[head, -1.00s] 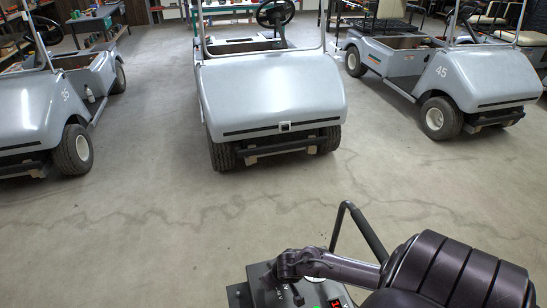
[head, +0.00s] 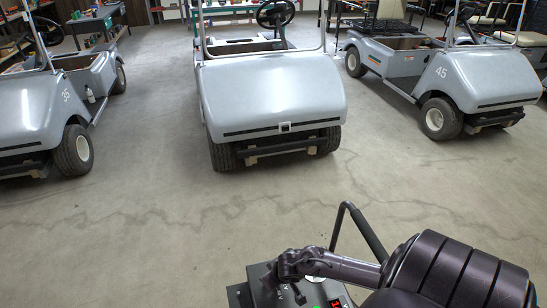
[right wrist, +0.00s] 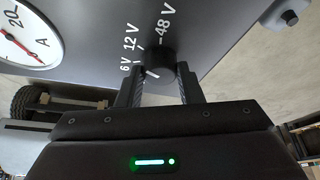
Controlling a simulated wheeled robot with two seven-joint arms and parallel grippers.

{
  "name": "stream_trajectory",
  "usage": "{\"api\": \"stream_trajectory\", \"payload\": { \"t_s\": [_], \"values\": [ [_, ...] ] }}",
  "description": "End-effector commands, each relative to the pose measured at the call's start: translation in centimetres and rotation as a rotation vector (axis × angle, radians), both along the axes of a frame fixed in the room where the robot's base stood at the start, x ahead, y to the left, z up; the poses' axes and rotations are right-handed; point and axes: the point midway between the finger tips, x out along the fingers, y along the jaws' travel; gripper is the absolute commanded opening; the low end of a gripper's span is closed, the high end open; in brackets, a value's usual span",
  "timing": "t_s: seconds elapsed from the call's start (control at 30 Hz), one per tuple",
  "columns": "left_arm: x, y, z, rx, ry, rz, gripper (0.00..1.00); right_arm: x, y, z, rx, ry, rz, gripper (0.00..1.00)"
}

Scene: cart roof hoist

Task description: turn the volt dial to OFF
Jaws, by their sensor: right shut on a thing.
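The volt dial (right wrist: 159,62) is a dark round knob on a grey panel (right wrist: 215,28) in the right wrist view. White labels 6 V, 12 V and 48 V stand around its visible side. No OFF label shows, and I cannot tell where the dial points. My right gripper (right wrist: 160,84) is shut on the dial, one finger on each side. In the head view my right gripper (head: 292,285) is over the panel box (head: 262,274) at the bottom and hides much of it. My left gripper is in neither view.
A round ampere gauge (right wrist: 24,40) with a red needle is beside the dial. A bent black handle (head: 362,228) rises behind the box. Grey carts stand beyond: one in the middle (head: 270,95), one left (head: 30,105), one right (head: 470,75). The concrete floor between is clear.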

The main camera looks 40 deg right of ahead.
Motion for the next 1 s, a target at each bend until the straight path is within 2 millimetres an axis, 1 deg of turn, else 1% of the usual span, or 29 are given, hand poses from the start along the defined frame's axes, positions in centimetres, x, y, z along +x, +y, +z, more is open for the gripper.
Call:
{"api": "stream_trajectory", "payload": {
  "t_s": [0.27, 0.53, 0.77, 1.0],
  "values": [
    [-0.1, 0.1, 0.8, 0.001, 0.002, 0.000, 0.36, 0.0, -0.3, 0.2, -0.003, 0.001, 0.182, 0.10],
    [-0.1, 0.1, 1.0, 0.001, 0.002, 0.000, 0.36, 0.1, -0.5, 0.0, -0.003, 0.001, 0.438, 0.10],
    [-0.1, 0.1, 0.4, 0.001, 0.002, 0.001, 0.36, 0.2, -0.6, -0.1, -0.002, 0.001, 0.657, 0.10],
    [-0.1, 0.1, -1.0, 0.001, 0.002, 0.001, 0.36, 0.3, -0.7, -0.2, -0.004, 0.001, 0.885, 0.10]
  ]
}}
